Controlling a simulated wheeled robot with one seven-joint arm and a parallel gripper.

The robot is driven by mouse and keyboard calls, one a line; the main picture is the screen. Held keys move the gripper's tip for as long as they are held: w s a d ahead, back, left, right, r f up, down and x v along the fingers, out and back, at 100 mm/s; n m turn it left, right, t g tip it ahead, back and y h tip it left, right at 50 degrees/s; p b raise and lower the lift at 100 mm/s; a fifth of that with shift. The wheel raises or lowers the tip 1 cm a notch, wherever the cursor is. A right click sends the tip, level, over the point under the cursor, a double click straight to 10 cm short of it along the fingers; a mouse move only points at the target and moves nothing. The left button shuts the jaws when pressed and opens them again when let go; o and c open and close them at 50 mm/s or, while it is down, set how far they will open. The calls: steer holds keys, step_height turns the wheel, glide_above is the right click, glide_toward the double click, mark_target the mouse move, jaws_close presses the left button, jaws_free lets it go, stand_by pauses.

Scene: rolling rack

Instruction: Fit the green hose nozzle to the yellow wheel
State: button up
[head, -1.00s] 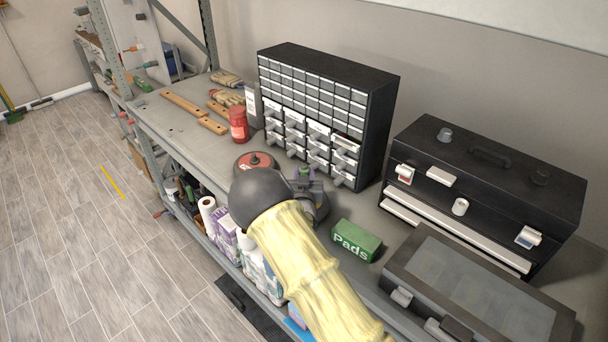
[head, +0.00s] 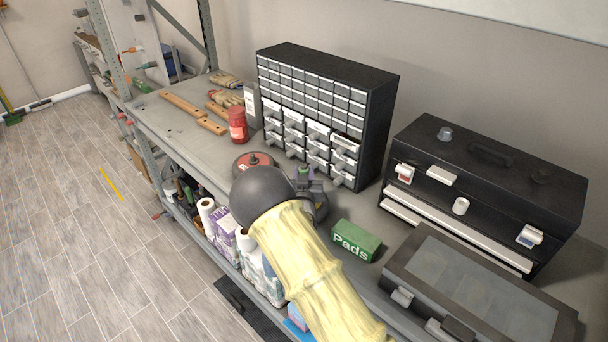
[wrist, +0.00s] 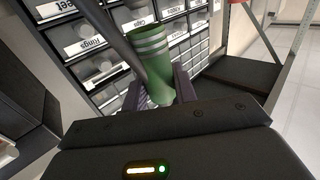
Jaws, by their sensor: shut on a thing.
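The green hose nozzle (wrist: 154,75), a green cylinder with pale bands near its upper end, stands between the fingers of my gripper (wrist: 158,90) in the wrist view. The gripper is shut on it. In the head view my gripper (head: 309,183) is partly hidden behind my arm, over the bench in front of the drawer cabinet. Only a small green bit of the nozzle (head: 304,170) shows there. I see no yellow wheel in either view.
The black drawer cabinet (head: 325,62) stands close behind the gripper, with several lower drawers pulled out. A green Pads box (head: 355,240), a red bottle (head: 238,124) and a red-topped disc (head: 254,160) are near. A black toolbox (head: 490,160) stands right.

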steer(key=shift+f+b, duration=0.55)
steer(key=shift+f, duration=0.05)
stand_by(0.3)
steer(key=shift+a+f, duration=0.1)
steer(key=shift+f, duration=0.05)
steer(key=shift+f+b, duration=0.3)
steer(key=shift+b, duration=0.2)
steer(key=shift+f, duration=0.2)
steer(key=shift+f+b, duration=0.6)
steer(key=shift+b, duration=0.2)
steer(key=shift+f, duration=0.1)
steer(key=shift+f+b, duration=0.15)
steer(key=shift+b, duration=0.15)
steer(key=shift+s+f, duration=0.1)
steer(key=shift+f, duration=0.15)
